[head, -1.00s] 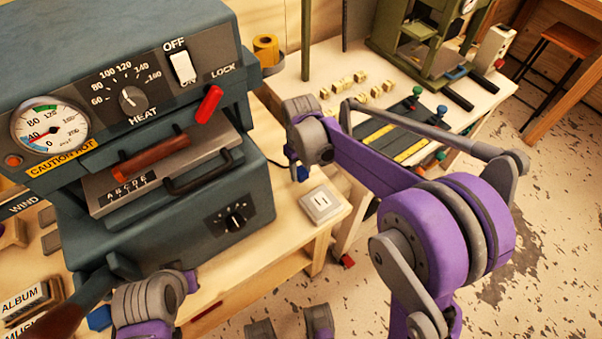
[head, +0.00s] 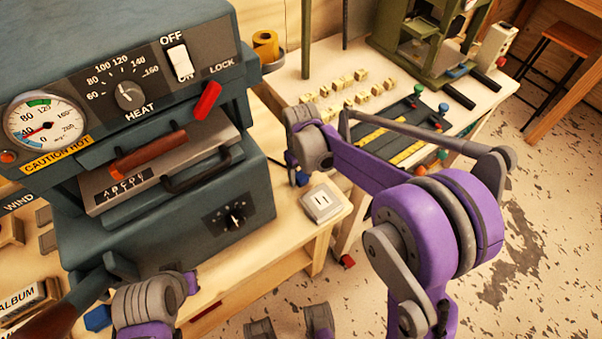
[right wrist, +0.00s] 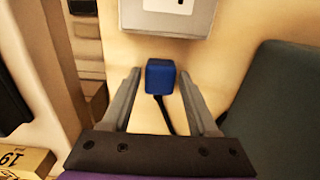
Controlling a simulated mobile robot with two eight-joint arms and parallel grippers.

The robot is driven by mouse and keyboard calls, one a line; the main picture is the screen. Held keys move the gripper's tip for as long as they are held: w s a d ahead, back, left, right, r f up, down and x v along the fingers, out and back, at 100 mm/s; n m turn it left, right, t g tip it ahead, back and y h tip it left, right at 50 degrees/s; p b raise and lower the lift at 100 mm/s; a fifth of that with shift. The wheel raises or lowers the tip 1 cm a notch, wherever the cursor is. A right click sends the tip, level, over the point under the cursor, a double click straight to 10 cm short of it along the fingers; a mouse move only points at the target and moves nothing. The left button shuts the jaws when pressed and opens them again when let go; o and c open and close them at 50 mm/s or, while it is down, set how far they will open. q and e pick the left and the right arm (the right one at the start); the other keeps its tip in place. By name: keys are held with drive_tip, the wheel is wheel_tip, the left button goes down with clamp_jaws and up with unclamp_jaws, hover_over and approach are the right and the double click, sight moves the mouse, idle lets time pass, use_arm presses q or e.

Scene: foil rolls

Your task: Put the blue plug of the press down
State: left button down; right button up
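The blue plug (head: 303,179) lies on the wooden bench top beside the dark green press (head: 150,225). In the right wrist view the plug (right wrist: 160,76) sits between the two grey fingers of my right gripper (right wrist: 159,75), with a narrow gap on each side. The fingers are open and its dark cord runs back between them. In the head view my right wrist hides most of the right gripper (head: 298,172). A pale socket box (head: 322,203) is just to the right of the plug; it also shows in the right wrist view (right wrist: 172,14). My left gripper's fingers do not show.
The press has a gauge (head: 44,122), a switch (head: 178,60) and a red lever (head: 207,101). Small cream blocks (head: 350,98) and a dark rack (head: 400,135) occupy the second table. Open floor lies beyond the bench's front edge.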

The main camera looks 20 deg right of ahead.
sight(301, 176)
drive_tip(key=shift+o, duration=0.7)
drive_tip(key=shift+r, duration=0.25)
wheel_tip(301, 176, up, 12)
drive_tip(key=p, duration=0.2)
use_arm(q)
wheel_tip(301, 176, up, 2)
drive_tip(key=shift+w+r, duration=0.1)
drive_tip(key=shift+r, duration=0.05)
use_arm(e)
drive_tip(key=s+d+f+m+t, duration=0.2)
drive_tip(key=s, duration=0.9)
drive_tip(key=s+d+f+m+t, duration=0.2)
drive_tip(key=s+t, duration=0.1)
drive_tip(key=s, duration=0.8)
drive_tip(key=shift+d, duration=0.4)
drive_tip(key=shift+s, duration=0.2)
